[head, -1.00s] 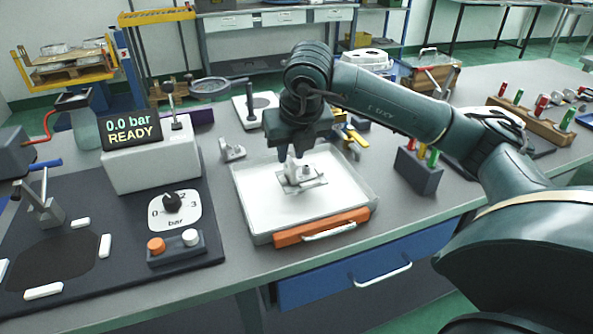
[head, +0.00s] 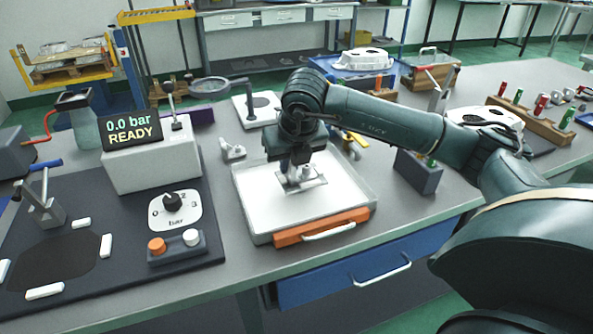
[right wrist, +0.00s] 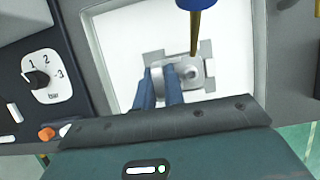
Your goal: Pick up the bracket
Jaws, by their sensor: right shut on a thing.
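The bracket (head: 314,184) is a small pale metal casting with a flat, notched plate and a raised middle. It sits in a white tray (head: 262,212) with an orange front edge. My right gripper (head: 297,176) points down over the bracket and is shut on its raised part, hiding much of it. In the right wrist view the two dark fingers (right wrist: 160,88) reach to the bracket (right wrist: 207,68), whose plate shows beyond them. I cannot tell any gap between the plate and the tray floor. My left gripper is not in view.
A small grey casting (head: 233,151) stands left of the tray. A control box (head: 150,158) reading 0.0 bar and READY is farther left, beside a dial plate (head: 174,211). A dark block (head: 418,174) with coloured handles stands right of the tray.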

